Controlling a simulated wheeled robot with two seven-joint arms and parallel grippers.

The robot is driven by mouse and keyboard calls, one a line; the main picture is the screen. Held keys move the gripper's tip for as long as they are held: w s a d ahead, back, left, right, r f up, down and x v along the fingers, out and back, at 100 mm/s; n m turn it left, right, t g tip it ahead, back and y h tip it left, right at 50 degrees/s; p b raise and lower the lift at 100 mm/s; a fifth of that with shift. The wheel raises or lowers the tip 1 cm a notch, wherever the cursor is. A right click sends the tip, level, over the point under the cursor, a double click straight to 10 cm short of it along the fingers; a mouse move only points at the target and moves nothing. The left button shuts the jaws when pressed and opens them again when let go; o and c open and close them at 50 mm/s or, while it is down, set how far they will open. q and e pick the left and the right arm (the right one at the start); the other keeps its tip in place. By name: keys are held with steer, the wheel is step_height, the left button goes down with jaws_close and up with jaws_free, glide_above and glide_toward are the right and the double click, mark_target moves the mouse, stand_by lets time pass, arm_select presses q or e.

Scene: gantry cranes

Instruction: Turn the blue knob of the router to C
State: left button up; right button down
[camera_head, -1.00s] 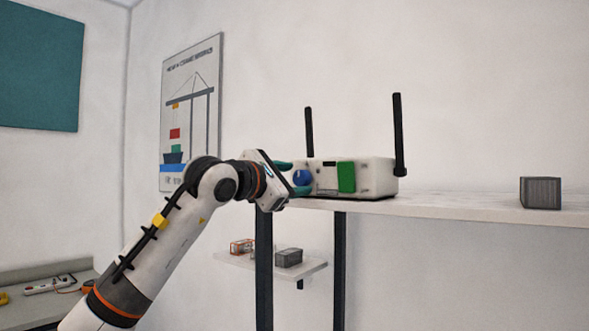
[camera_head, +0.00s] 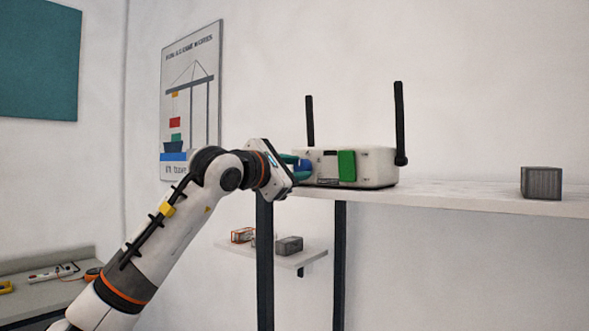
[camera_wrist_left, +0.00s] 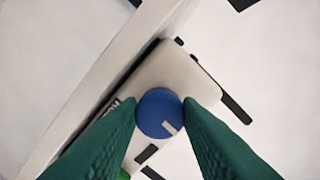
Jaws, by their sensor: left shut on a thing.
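The router (camera_head: 368,165) is a white box with two black antennas and a green panel, standing on the high shelf in the head view. The knob's white mark points toward the lower right there. Letter marks around the knob cannot be read. My right gripper is not in view.
The white shelf (camera_head: 450,196) runs to the right, with a grey ribbed box (camera_head: 541,183) on it and free room between. A lower shelf (camera_head: 310,252) holds small boxes. A dark post (camera_head: 265,265) stands beneath the high shelf, close to my arm.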

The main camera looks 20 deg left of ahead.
arm_select(q)
steer(key=m, duration=0.6)
steer(key=shift+p, duration=0.35)
steer(key=m+p, duration=0.1)
steer(key=m, duration=0.4)
steer(key=shift+m, duration=0.3)
steer(key=m+p, duration=0.1)
steer(key=m, duration=0.5)
steer(key=m+p, duration=0.1)
steer(key=m, duration=0.3)
steer(key=shift+d+f+m+p, duration=0.1)
steer(key=shift+m+p, duration=0.2)
steer(key=shift+m, duration=0.6)
steer(key=shift+f, duration=0.1)
steer(key=o, duration=0.8)
steer(key=shift+o, duration=0.8)
steer(key=shift+r, duration=0.2)
steer(key=shift+s, duration=0.1)
